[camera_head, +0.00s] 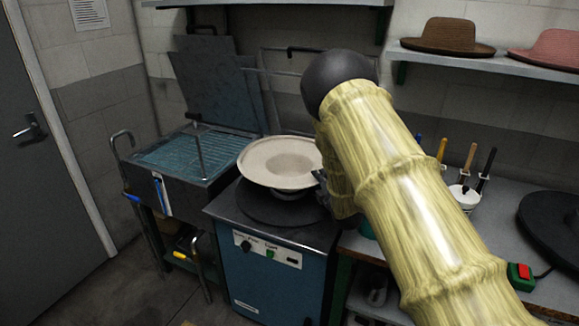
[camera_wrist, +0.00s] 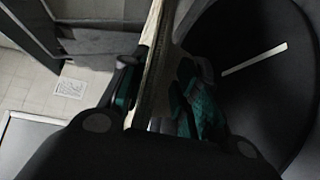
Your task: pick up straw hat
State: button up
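The straw hat (camera_head: 282,160) is pale cream with a wide brim. In the head view it is crown-down, over the dark round plate (camera_head: 258,211) of a blue machine. I cannot tell whether its crown touches the plate. My gripper (camera_head: 322,186) is at the right edge of the brim, partly hidden by my arm. In the wrist view the brim (camera_wrist: 153,60) shows edge-on between the two teal-padded fingers of my gripper (camera_wrist: 152,100), and they appear shut on it.
The blue machine (camera_head: 270,275) has knobs in front. A tank with a wire grid (camera_head: 185,152) stands left. A brown hat (camera_head: 450,35) and a pink hat (camera_head: 550,48) lie on the shelf. A black hat (camera_head: 555,225), tools and a red-button box (camera_head: 521,272) are on the right bench.

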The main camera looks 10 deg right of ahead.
grip_shut()
jog(key=shift+w+r, duration=0.1)
dwell(0.5)
